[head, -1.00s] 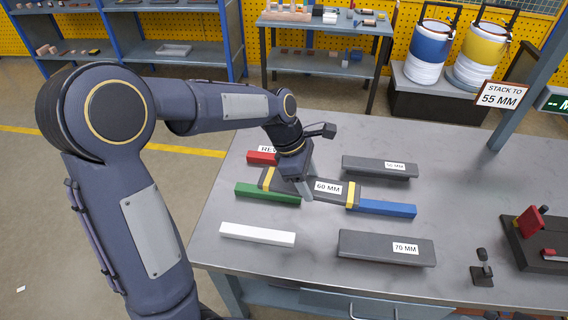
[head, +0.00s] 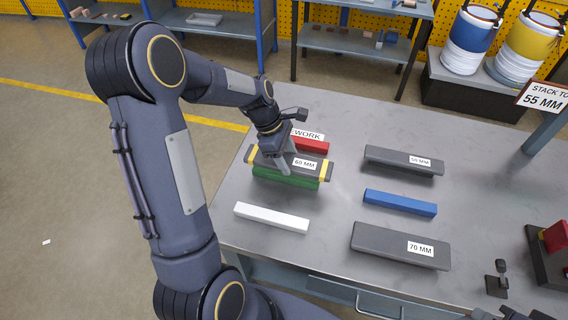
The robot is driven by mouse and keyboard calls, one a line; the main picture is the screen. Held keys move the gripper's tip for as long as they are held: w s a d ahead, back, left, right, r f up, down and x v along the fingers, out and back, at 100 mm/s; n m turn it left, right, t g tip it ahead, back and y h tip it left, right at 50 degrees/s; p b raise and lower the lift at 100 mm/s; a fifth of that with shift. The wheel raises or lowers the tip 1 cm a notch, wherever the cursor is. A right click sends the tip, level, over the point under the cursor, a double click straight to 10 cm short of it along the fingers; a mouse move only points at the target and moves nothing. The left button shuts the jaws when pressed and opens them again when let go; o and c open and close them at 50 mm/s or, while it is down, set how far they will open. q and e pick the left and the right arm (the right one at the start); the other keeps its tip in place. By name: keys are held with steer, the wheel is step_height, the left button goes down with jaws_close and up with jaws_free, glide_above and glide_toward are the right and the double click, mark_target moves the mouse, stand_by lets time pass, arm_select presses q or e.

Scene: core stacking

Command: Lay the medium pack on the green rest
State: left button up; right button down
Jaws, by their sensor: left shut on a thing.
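The medium pack (head: 318,169), a dark grey bar with yellow bands and a 60 MM label, is in my left gripper (head: 282,165), which is shut on it. The pack lies lengthwise directly over the green rest (head: 285,178), a long green bar on the table. Its ends reach a little past the green bar. The pack hides the green bar's top, so I cannot tell whether they touch. A dark part of my right arm shows at the bottom right edge; I cannot make out its gripper's jaws.
A red bar (head: 311,146) lies just behind the pack, by a WORK label. A white bar (head: 271,218) lies in front. To the right are a blue bar (head: 400,203), a smaller grey pack (head: 403,161) and a 70 MM pack (head: 400,246). Bare table lies between the two columns.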

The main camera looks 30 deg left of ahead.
arm_select(q)
steer(key=shift+a+f, duration=0.3)
steer(key=shift+f, duration=0.05)
steer(key=shift+a+f, duration=0.2)
steer(key=shift+f, duration=1.6)
steer(key=shift+f, duration=0.2)
steer(key=o, duration=1.4)
steer(key=shift+o, duration=0.2)
